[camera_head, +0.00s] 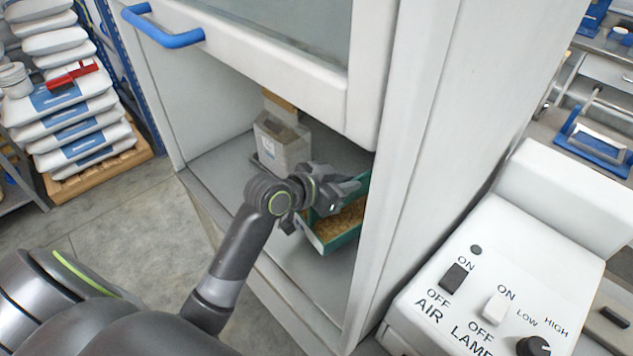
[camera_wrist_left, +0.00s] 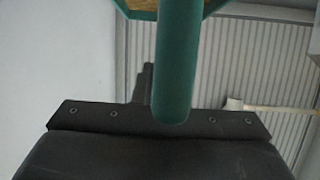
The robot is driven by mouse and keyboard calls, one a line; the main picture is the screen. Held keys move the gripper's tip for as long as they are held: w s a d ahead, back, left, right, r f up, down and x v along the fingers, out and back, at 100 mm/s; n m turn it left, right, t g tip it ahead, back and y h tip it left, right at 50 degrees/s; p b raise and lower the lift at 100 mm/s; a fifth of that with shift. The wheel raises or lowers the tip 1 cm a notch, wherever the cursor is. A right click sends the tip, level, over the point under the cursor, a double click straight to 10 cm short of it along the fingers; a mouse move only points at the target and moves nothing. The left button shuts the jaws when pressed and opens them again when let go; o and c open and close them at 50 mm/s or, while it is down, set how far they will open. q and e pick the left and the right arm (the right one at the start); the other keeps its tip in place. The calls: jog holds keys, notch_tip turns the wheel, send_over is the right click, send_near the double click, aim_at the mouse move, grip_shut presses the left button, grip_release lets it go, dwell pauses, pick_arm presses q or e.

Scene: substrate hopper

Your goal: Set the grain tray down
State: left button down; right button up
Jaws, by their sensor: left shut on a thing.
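The grain tray (camera_head: 335,240) is green with golden grain in it. It is inside the white cabinet, at the front right of its opening, and looks tilted in the head view. My left gripper (camera_head: 318,200) is shut on the tray at its near left side and partly hides it. In the left wrist view the tray's green handle (camera_wrist_left: 175,70) runs down to my gripper, and the tray's underside edge shows at the top. Whether the tray touches the cabinet floor cannot be told. My right gripper is not in view.
A grey container (camera_head: 281,143) stands behind the gripper on the cabinet floor (camera_head: 225,160). The raised sash with a blue handle (camera_head: 165,35) hangs above, and the right cabinet post (camera_head: 395,190) is close to the tray. A control panel (camera_head: 490,290) stands at right.

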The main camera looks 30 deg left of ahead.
aim_at(354, 196)
pick_arm(q)
jog(key=shift+n+t+y, duration=0.4)
jog(key=shift+n+y, duration=0.3)
jog(key=shift+n, duration=0.1)
jog(key=w+r, duration=0.1)
jog(key=w+d+r, duration=0.1)
jog(key=w+r, duration=0.1)
jog(key=shift+w+d+p, duration=0.1)
jog(key=shift+w+p, duration=0.15)
jog(key=shift+p, duration=0.1)
jog(key=shift+w+f, duration=0.1)
jog(key=shift+w, duration=0.05)
notch_tip(354, 196, down, 9)
jog(key=shift+p, duration=0.7)
jog(key=shift+f, duration=0.45)
jog(key=c, duration=1.5)
grip_release()
jog(key=shift+f, duration=0.1)
jog(key=shift+o, duration=0.2)
